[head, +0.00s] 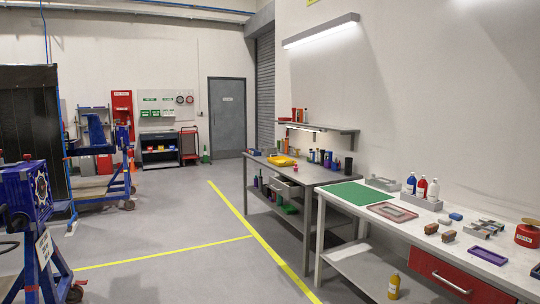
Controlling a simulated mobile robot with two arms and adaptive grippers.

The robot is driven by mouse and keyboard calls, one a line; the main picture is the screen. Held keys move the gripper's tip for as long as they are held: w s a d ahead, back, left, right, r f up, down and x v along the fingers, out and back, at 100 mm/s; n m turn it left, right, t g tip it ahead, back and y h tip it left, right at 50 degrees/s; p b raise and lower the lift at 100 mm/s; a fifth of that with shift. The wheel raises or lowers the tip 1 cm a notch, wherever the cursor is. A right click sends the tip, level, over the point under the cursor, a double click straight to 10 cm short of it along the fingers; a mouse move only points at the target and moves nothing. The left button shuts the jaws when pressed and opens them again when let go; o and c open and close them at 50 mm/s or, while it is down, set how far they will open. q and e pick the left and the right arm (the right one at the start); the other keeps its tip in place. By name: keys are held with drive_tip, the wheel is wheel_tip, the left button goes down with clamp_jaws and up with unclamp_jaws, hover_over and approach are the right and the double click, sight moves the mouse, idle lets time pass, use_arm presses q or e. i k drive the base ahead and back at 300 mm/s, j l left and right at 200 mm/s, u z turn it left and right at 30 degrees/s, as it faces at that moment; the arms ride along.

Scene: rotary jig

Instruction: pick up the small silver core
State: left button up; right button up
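I cannot make out the small silver core for certain. Several small grey metallic pieces (484,229) lie on the white-topped workbench (410,226) at the right, too small to tell apart. A blue rotary jig (25,190) with a round light-coloured plate stands on a blue stand at the left edge. Neither of my grippers is in the head view.
The near workbench holds a green mat (357,194), a grey-red tray (391,211), several bottles (421,187), brown blocks (431,228) and a purple tray (487,255). A second bench (322,177) stands beyond. The grey floor (180,215) between jig and benches is clear.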

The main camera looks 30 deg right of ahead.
sight(268, 151)
drive_tip(key=i+z, duration=0.2)
drive_tip(key=i, duration=2.85)
drive_tip(key=i+z, duration=0.1)
drive_tip(key=i, duration=0.5)
drive_tip(key=i+j, duration=0.1)
drive_tip(key=i, duration=0.45)
drive_tip(key=i+z, duration=0.15)
drive_tip(key=i, duration=0.45)
drive_tip(key=i+j+z, duration=0.1)
drive_tip(key=i, duration=0.45)
drive_tip(key=i+z, duration=0.25)
drive_tip(key=i, duration=1)
drive_tip(key=i+j+z, duration=0.2)
drive_tip(key=i, duration=1)
drive_tip(key=i+z, duration=0.2)
drive_tip(key=i, duration=0.25)
drive_tip(key=i+j+z, duration=0.15)
drive_tip(key=i, duration=0.25)
drive_tip(key=i+j+z, duration=0.2)
drive_tip(key=i, duration=0.25)
drive_tip(key=i+j+z, duration=0.2)
drive_tip(key=i, duration=0.2)
drive_tip(key=l, duration=0.1)
